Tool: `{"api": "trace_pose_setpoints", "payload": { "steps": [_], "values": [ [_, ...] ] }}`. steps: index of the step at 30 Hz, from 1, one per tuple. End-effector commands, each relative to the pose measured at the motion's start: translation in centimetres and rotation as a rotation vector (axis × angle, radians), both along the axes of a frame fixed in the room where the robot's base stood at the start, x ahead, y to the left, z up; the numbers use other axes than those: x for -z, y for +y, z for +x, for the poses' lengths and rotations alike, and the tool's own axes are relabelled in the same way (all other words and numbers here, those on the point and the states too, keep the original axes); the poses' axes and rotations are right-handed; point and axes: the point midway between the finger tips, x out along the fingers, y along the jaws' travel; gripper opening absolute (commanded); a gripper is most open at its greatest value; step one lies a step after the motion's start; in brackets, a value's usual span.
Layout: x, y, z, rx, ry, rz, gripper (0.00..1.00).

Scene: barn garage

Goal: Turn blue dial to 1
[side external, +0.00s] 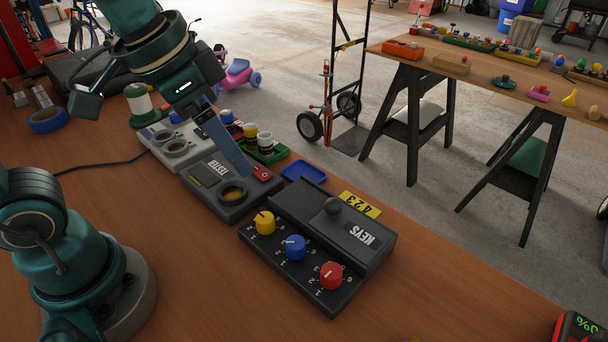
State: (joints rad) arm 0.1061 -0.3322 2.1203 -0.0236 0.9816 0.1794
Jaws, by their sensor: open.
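The blue dial (295,247) sits in the middle of a row of three on the black KEYS box (361,254). A yellow dial (264,222) is on its left and a red dial (331,275) on its right. Small white numbers are printed beside the dials. The blue dial has a pale pointer mark, too small to tell which number it faces. My gripper (242,165) points down above the grey TESTER box, up and left of the blue dial and apart from it. It is open with nothing visible in it; its fingers overlap in this view.
The TESTER box (225,193), a blue tray (303,172) and a green tray with cups (268,153) stand nearby. The wooden table in front is clear.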

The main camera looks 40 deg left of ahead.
Motion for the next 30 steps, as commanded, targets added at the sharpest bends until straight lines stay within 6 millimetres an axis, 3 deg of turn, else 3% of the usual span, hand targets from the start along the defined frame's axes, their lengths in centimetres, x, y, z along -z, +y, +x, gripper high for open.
{"api": "trace_pose_setpoints", "payload": {
  "steps": [6, 11, 17, 30],
  "values": [
    [2.8, -3.3, 3.3, 0.161, 0.150, 0.031, 0.69],
    [5.9, -5.6, 4.4, 0.250, 0.253, 0.053, 0.69],
    [9.0, -7.1, 4.2, 0.303, 0.346, 0.075, 0.69],
    [13.8, -7.6, 3.5, 0.318, 0.376, 0.082, 0.69]
  ]
}}
